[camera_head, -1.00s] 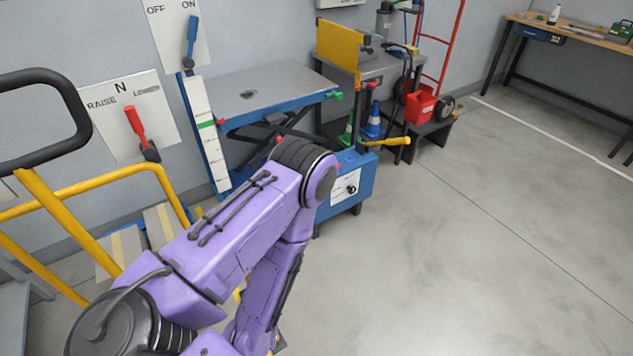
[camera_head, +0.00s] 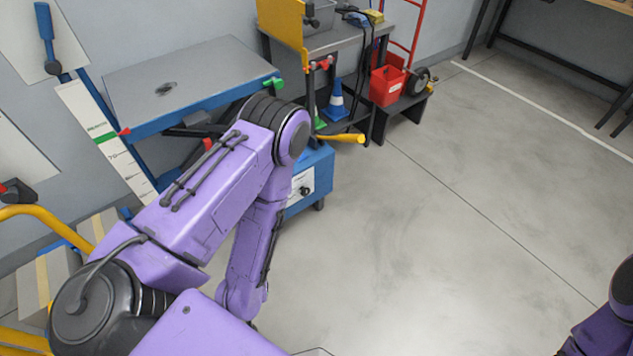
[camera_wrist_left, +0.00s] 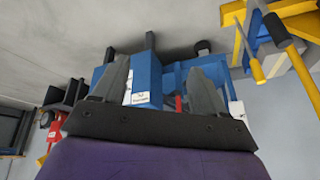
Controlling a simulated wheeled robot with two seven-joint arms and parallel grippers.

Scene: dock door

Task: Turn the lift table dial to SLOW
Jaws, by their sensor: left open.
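The blue lift table (camera_head: 190,85) with a grey top stands against the wall in the head view. A white panel (camera_head: 301,184) with a small dark dial (camera_head: 306,190) is on the end of its blue base, partly hidden by my left arm. The dial's setting is too small to read. In the left wrist view my left gripper (camera_wrist_left: 158,66) is open and empty, with the blue lift table base (camera_wrist_left: 147,72) beyond its fingers. Part of a white panel (camera_wrist_left: 141,98) shows between them, apart from the gripper. My right gripper is out of view.
A yellow rail (camera_head: 45,222) is at the left. The floor (camera_head: 430,230) to the right is clear.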

